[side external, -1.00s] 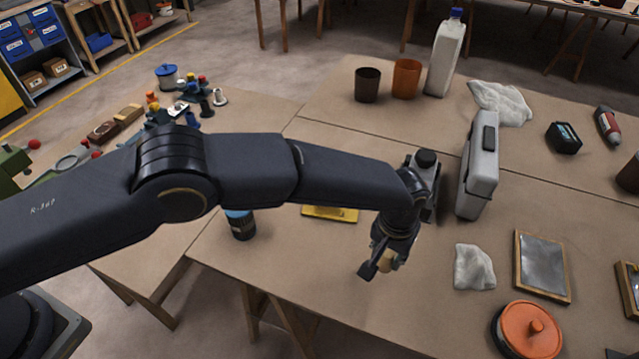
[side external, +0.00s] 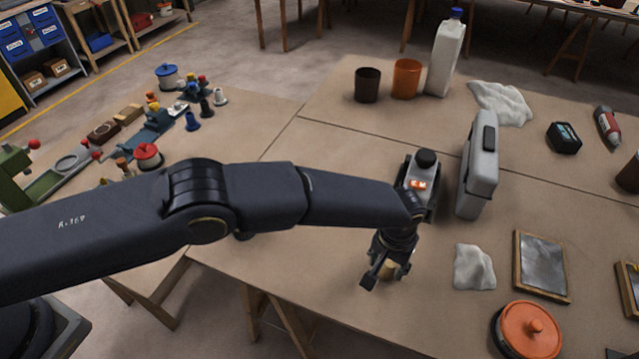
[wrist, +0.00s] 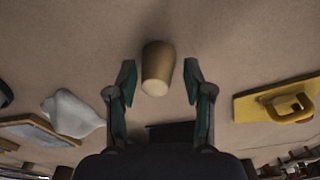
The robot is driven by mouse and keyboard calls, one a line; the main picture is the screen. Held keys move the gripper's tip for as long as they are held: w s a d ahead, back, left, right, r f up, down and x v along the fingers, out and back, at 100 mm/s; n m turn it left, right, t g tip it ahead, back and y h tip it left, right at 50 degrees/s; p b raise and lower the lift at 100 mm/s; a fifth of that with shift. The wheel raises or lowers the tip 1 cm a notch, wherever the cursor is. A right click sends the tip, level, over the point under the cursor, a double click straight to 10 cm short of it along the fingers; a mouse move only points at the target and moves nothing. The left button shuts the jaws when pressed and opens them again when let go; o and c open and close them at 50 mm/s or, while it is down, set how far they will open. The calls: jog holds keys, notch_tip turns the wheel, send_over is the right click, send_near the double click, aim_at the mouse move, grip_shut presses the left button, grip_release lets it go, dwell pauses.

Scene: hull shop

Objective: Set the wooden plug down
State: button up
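The wooden plug (wrist: 157,68) is a short tan cylinder, slightly tapered. In the wrist view it stands between and just past the fingertips of my gripper (wrist: 160,82), with a gap on each side. The fingers are spread and do not touch it. In the side view my gripper (side external: 383,272) is low over the front of the brown worktable (side external: 330,260), and the plug (side external: 391,271) shows partly behind a finger. The plug appears to rest on the tabletop.
A yellow-handled tool (wrist: 290,104) lies on the right in the wrist view. A crumpled white cloth (side external: 474,267), a framed panel (side external: 541,266) and an orange lidded pot (side external: 530,330) lie right of my gripper. A grey case (side external: 479,170) stands behind.

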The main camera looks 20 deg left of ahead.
aim_at(385, 270)
jog(key=shift+o, duration=0.4)
notch_tip(385, 270, up, 12)
jog(key=s, duration=0.1)
jog(key=w+a+r+n+t+h, duration=0.1)
jog(key=w+a+r, duration=0.1)
jog(key=a+r, duration=1.8)
jog(key=s+a+r+t, duration=0.1)
jog(key=s+a+r, duration=0.2)
jog(key=s+a, duration=0.35)
jog(key=s+a+r+t, duration=0.1)
jog(key=s+a+r, duration=0.2)
jog(key=a, duration=0.6)
jog(key=s+a+f, duration=0.1)
jog(key=s+a, duration=0.3)
jog(key=s, duration=0.3)
jog(key=s+a+f+n+t+y, duration=0.1)
jog(key=s+a+f, duration=0.1)
jog(key=s+a, duration=0.2)
jog(key=s, duration=0.3)
jog(key=shift+f, duration=0.25)
